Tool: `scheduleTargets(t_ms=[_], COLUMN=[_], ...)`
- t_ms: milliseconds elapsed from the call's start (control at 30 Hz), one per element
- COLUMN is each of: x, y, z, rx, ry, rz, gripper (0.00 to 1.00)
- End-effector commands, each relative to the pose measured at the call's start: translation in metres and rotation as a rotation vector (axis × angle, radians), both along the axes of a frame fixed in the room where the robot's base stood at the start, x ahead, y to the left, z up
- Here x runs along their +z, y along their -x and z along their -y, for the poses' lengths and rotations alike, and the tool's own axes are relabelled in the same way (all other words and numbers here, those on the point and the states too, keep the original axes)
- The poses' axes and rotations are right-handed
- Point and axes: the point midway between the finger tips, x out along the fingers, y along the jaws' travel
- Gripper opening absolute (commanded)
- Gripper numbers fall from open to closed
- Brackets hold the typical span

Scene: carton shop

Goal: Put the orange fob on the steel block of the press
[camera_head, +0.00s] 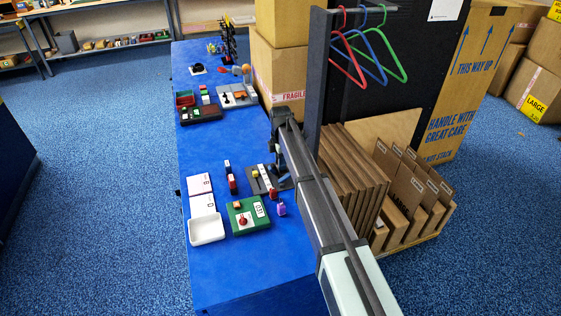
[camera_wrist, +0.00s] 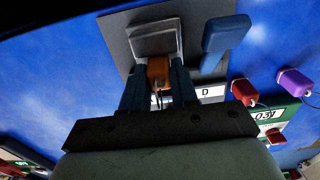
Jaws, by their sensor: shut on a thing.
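My gripper (camera_wrist: 158,80) is shut on the orange fob (camera_wrist: 158,68), which shows between the two fingers in the wrist view. The grey steel block (camera_wrist: 153,40) of the press lies just beyond the fob, and the fob overlaps its near edge in this view. I cannot tell whether they touch. The press's dark base plate (camera_wrist: 115,28) spreads around the block, with a blue lever-like part (camera_wrist: 226,38) to the right and a white label "D" (camera_wrist: 208,92). In the head view my arm hides the fob and the block; part of the press plate (camera_head: 256,186) shows.
A purple fob (camera_wrist: 294,80) and a red fob (camera_wrist: 243,91) lie right of the press in the wrist view. The blue table's (camera_head: 240,275) front is clear.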

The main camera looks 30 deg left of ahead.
Motion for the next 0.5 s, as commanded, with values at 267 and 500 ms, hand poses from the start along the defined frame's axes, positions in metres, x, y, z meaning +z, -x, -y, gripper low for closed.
scheduleTargets(t_ms=[267,500], x=[-0.0005,-0.0022], y=[-0.0001,-0.0001], z=[-0.0001,-0.0001], rx=[0.000,0.000], ry=[0.000,0.000], rz=[0.000,0.000], gripper=[0.00,0.42])
